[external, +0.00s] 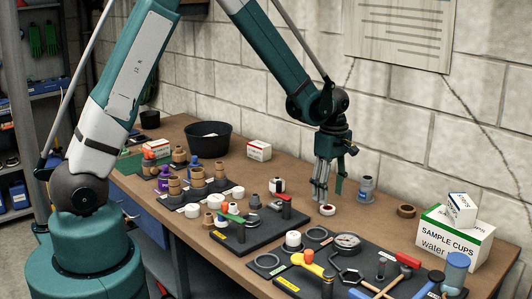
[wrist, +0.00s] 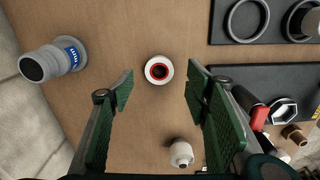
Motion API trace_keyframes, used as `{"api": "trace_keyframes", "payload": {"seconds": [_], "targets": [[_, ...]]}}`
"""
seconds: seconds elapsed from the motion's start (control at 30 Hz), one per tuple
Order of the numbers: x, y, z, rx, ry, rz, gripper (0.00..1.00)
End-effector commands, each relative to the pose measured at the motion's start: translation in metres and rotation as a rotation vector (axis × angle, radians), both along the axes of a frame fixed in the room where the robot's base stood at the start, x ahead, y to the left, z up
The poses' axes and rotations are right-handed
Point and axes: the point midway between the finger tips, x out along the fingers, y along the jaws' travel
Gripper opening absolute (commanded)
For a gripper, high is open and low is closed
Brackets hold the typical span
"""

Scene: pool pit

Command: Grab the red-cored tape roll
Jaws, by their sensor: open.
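The red-cored tape roll (wrist: 158,70) is a small white ring with a red core and a dark centre. It lies flat on the brown bench top. In the external view the roll (external: 327,210) is on the bench just below my gripper (external: 321,196). In the wrist view my gripper (wrist: 160,80) is open, with one green-padded finger to each side of the roll. The exact height of the fingertips above the bench is hard to tell.
Dark tool trays (wrist: 262,90) lie to the right. A brown ring (external: 406,211) and a sample cups box (external: 455,237) are further right. Bench around the roll is clear.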

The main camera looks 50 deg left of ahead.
Motion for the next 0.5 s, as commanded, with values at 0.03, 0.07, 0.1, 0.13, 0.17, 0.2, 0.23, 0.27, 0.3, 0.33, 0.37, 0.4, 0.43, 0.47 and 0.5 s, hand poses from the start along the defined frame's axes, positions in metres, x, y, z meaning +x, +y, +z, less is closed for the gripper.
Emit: {"api": "trace_keyframes", "payload": {"seconds": [0.03,0.07,0.1,0.13,0.17,0.2,0.23,0.27,0.3,0.33,0.37,0.4,0.43,0.47,0.5], "targets": [[0.0,0.0,-0.002,0.0,0.0,0.0,0.47],[0.0,0.0,-0.004,0.0,0.0,0.0,0.47],[0.0,0.0,-0.007,0.0,0.0,0.0,0.47],[0.0,0.001,-0.01,0.0,0.0,0.0,0.47],[0.001,0.001,-0.012,0.0,0.0,0.0,0.47],[0.001,0.001,-0.016,0.0,0.0,0.0,0.47],[0.001,0.001,-0.019,0.0,0.0,0.0,0.47],[0.002,0.001,-0.022,0.0,0.0,0.0,0.47],[0.001,0.002,-0.026,0.0,0.0,0.0,0.47],[0.001,0.002,-0.029,0.0,0.0,0.0,0.47],[0.002,0.002,-0.032,0.0,0.0,0.0,0.47],[0.002,0.002,-0.036,0.0,0.0,0.0,0.47],[0.002,0.002,-0.039,0.0,0.0,0.0,0.47],[0.002,0.002,-0.041,0.0,0.0,0.0,0.47],[0.001,0.002,-0.044,0.0,0.0,0.0,0.47]]}}
